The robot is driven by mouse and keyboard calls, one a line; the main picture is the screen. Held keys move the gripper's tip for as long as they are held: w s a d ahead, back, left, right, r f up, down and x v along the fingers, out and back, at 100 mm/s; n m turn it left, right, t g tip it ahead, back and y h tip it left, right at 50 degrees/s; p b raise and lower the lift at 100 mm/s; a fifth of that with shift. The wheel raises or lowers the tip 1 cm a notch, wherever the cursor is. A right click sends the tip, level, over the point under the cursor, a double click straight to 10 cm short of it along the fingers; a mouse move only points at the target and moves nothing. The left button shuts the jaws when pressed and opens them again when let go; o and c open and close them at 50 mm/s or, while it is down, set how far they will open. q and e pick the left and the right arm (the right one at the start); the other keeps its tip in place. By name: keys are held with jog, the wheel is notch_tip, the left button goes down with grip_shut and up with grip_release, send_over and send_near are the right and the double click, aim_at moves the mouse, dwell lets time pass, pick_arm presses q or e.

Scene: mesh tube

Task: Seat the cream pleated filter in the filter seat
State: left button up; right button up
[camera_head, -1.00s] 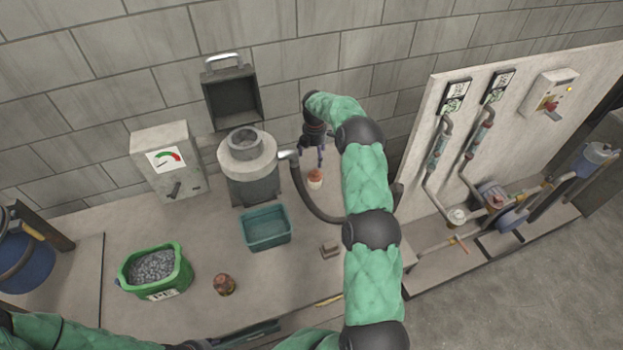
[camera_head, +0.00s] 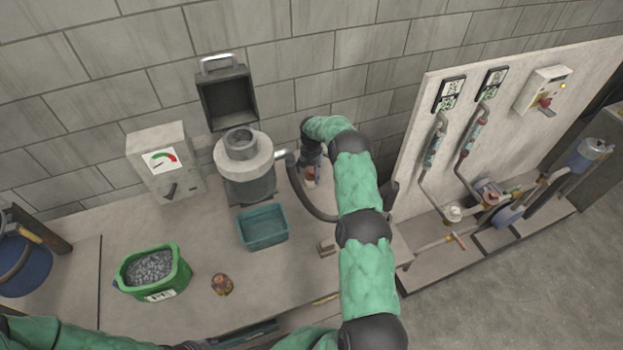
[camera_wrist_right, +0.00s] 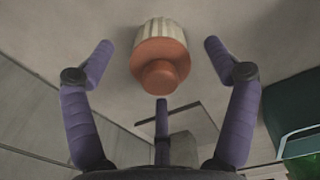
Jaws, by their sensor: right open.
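The cream pleated filter (camera_wrist_right: 160,28) has an orange cap with a round knob, which faces the camera in the right wrist view. In the head view the filter (camera_head: 310,183) stands on the bench right of the grey vessel, partly covered by my gripper. My right gripper (camera_wrist_right: 160,60) is open, its purple fingers spread to either side of the filter with gaps; in the head view it (camera_head: 311,172) is right at the filter. The grey cylindrical vessel (camera_head: 247,180) has a raised round opening; I cannot make out the filter seat. My left gripper is not in view.
A hose (camera_head: 301,195) curves close beside the filter. A teal bin (camera_head: 263,228), a green tub (camera_head: 183,275) of grey pellets and a small brown object (camera_head: 221,285) are on the bench.

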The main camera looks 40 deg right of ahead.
jog(key=c, duration=1.2)
jog(key=shift+c, duration=0.4)
